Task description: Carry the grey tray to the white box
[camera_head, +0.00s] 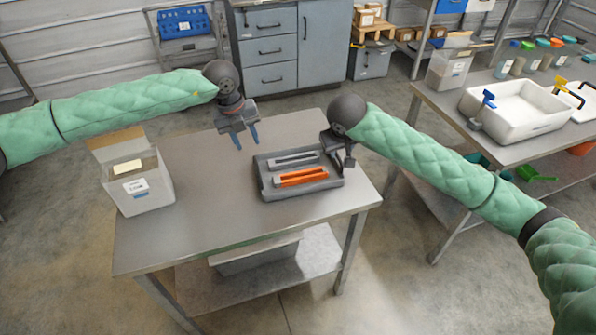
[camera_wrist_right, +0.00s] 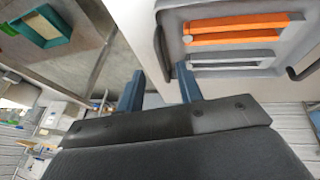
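The grey tray (camera_head: 308,189) lies flat on the metal table, with an orange long piece (camera_head: 301,177) and a grey long piece (camera_head: 296,159) in it. The tray (camera_wrist_right: 245,72) also shows in the right wrist view. The white box (camera_head: 139,192) stands open on the table's left side, its flap up. My left gripper (camera_head: 245,138) is open and empty, above the table just left of the tray's back left corner. My right gripper (camera_wrist_right: 160,90) has its fingers apart near one dark end handle of the tray; whether the handle is between them I cannot tell.
The table top (camera_head: 205,215) is clear between the white box and the tray. A bench with a white basin (camera_head: 520,112) and bottles stands at the right. A grey drawer cabinet (camera_head: 270,50) is behind the table. A bin (camera_head: 255,255) sits on the lower shelf.

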